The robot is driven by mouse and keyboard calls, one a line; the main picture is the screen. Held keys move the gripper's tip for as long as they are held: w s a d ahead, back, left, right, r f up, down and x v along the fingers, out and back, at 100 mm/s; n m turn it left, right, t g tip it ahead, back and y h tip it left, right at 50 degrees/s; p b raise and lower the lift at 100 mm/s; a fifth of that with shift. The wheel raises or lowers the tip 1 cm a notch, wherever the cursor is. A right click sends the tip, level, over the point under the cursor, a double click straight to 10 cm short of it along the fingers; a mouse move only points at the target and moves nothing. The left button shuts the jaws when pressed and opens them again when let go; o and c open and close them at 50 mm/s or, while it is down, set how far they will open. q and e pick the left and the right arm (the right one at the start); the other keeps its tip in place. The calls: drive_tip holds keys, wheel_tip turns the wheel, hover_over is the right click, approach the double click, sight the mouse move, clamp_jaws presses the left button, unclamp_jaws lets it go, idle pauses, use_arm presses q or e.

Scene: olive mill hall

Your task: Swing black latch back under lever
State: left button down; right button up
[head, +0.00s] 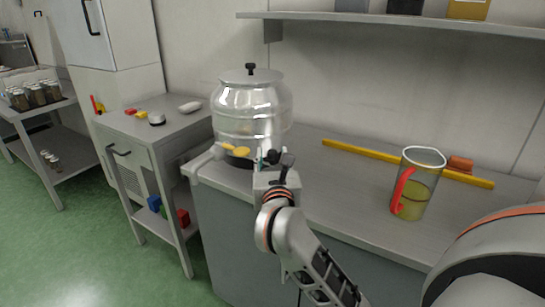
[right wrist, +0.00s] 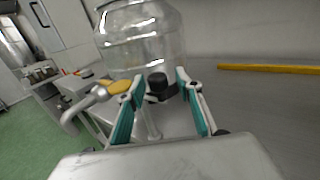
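A big clear glass vessel with a black-knobbed lid (head: 250,105) stands at the counter's left end; its lower body also shows in the right wrist view (right wrist: 140,40). A grey spout (right wrist: 75,112) curves down at its front left, with a yellow lever (right wrist: 118,87) above it; the lever also shows in the head view (head: 242,152). The black latch (right wrist: 158,85) sits to the right of the lever. My right gripper (right wrist: 160,80) is open, with its teal-padded fingers either side of the latch. Gaps show; contact is unclear. My left gripper is not in view.
On the counter (head: 330,185), a yellow bar (head: 350,152) lies along the back, and a red-handled jug (head: 421,180) of yellowish liquid stands near an orange block (head: 460,164). A side table (head: 180,128) stands left. A shelf (head: 400,20) hangs above.

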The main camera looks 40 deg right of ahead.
drive_tip(key=v, duration=1.2)
idle(0.3)
